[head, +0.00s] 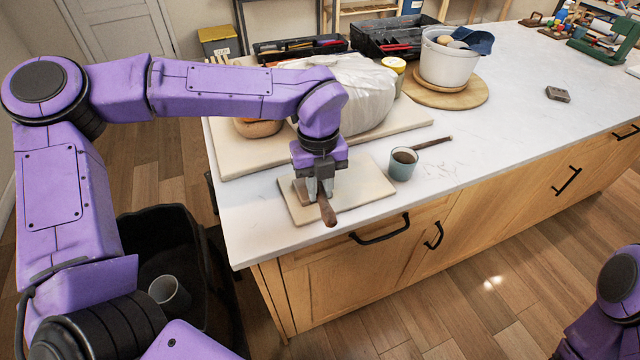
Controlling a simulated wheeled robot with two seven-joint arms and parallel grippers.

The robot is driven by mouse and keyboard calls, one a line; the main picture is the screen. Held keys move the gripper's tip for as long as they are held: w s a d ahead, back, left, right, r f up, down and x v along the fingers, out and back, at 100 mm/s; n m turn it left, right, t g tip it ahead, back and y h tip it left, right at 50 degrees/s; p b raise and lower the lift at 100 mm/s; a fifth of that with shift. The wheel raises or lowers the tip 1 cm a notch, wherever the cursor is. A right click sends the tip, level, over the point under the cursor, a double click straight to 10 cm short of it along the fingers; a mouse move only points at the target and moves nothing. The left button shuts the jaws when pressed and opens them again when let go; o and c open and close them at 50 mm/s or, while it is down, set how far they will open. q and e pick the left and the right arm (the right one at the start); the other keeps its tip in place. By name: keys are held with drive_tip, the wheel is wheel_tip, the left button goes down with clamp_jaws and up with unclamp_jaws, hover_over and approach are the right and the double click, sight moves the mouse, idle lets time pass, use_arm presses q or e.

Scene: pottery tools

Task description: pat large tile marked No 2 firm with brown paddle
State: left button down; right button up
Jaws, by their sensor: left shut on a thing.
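My left gripper (320,192) is shut on the brown paddle (327,211) and points down over the pale, flat tile (370,184) near the table's front left edge. The paddle's brown end sticks out below the fingers towards the front edge of the tile. The rest of the paddle is hidden by the gripper. I cannot tell whether the paddle touches the tile. No number can be read on the tile. Part of my right arm shows at the lower right, but its gripper is out of view.
A blue-grey cup (402,165) stands just right of the tile, with a dark stick (432,143) behind it. A pale board (232,160) bearing a wrapped white bundle (362,92) lies behind. A white bucket (446,64) stands farther back. The table's right part is mostly clear.

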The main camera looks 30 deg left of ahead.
sight(320, 200)
use_arm(q)
drive_tip(key=shift+f+b, duration=1.45)
drive_tip(key=shift+f, duration=0.5)
wheel_tip(320, 200, up, 4)
drive_tip(key=p, duration=0.4)
drive_tip(key=shift+r, duration=0.25)
drive_tip(key=shift+s+f, duration=0.1)
drive_tip(key=shift+f, duration=0.2)
drive_tip(key=shift+f+b, duration=0.35)
drive_tip(key=shift+f, duration=0.05)
wheel_tip(320, 200, down, 3)
drive_tip(key=shift+f+b, duration=0.15)
drive_tip(key=shift+b, duration=1)
wheel_tip(320, 200, up, 5)
drive_tip(key=p, duration=0.4)
drive_tip(key=shift+f, duration=0.3)
